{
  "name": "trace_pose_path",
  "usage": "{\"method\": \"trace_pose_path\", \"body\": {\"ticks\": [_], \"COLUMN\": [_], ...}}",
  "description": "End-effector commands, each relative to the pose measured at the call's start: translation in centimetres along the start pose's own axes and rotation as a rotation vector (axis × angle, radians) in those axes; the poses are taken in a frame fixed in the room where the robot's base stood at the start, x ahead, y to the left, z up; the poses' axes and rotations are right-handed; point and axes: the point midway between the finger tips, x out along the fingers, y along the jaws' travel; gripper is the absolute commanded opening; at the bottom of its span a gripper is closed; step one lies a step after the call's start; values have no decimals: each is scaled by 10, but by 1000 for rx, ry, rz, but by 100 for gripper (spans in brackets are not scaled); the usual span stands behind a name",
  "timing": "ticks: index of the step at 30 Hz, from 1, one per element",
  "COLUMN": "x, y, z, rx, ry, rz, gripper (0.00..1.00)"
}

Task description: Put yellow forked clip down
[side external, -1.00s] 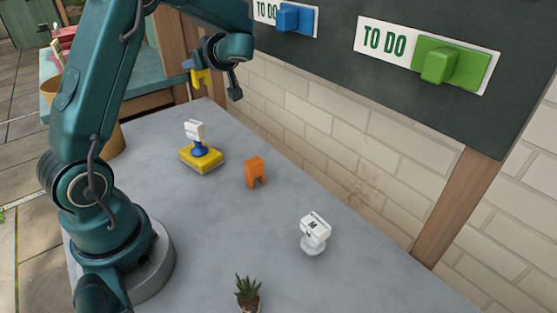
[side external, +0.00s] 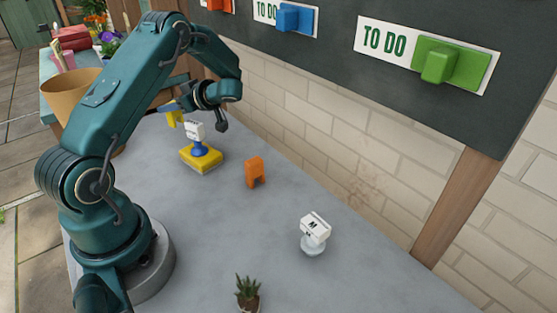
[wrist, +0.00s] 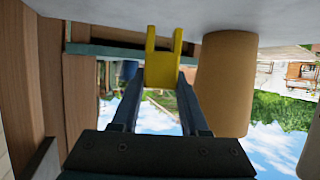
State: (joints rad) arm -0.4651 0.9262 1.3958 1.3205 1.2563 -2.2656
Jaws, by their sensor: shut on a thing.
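The yellow forked clip (side external: 174,118) is held in my gripper (side external: 182,105) at the far end of the grey table, left of the white block on the yellow base. I cannot tell exactly how small the gap is between the prongs and the table.
A yellow base (side external: 202,160) carries a white block (side external: 195,131) on a blue stem. An orange forked clip (side external: 255,170), a white block marked M (side external: 315,227) and a small plant (side external: 247,291) stand on the table (side external: 200,230). A tan pot (wrist: 226,80) is beside the clip.

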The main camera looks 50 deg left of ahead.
Motion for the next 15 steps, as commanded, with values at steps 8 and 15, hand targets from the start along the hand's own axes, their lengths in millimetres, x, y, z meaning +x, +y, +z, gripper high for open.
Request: {"method": "trace_pose_path", "body": {"ticks": [8,15], "x": [3,5], "y": [0,0], "z": [8,12], "rx": [-2,-1], "ry": [1,1], "rz": [2,2], "gripper": [0,0]}}
